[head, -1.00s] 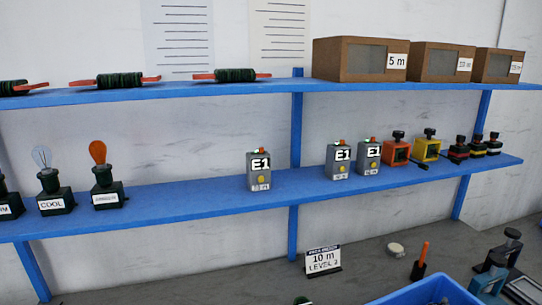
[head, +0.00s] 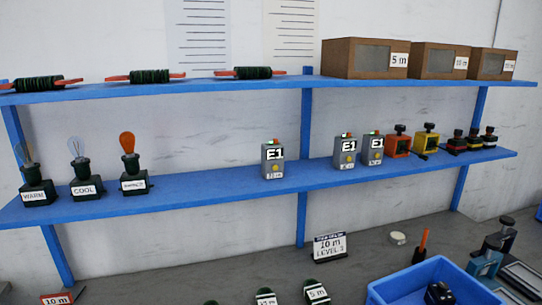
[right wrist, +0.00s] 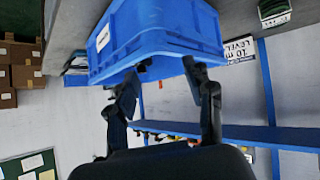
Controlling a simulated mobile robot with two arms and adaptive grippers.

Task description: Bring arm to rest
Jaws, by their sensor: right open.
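My right gripper (right wrist: 160,74) shows in the right wrist view, its two dark fingers spread apart with nothing visible between them. A blue bin (right wrist: 158,30) lies beyond the fingertips in that view, which looks turned over. Whether the fingers touch the bin cannot be told. In the head view the blue bin (head: 385,296) stands on the grey bench at the lower right, with a dark item (head: 438,293) inside. Neither gripper shows in the head view. My left gripper is in no frame.
A blue shelf (head: 220,186) holds bulbs, grey E1 boxes (head: 273,160) and coloured blocks. Coils and brown boxes (head: 364,58) stand above. A "10 m" sign (head: 328,247), round dark pieces (head: 316,291) and a dark clamp-like device (head: 490,255) are on the bench.

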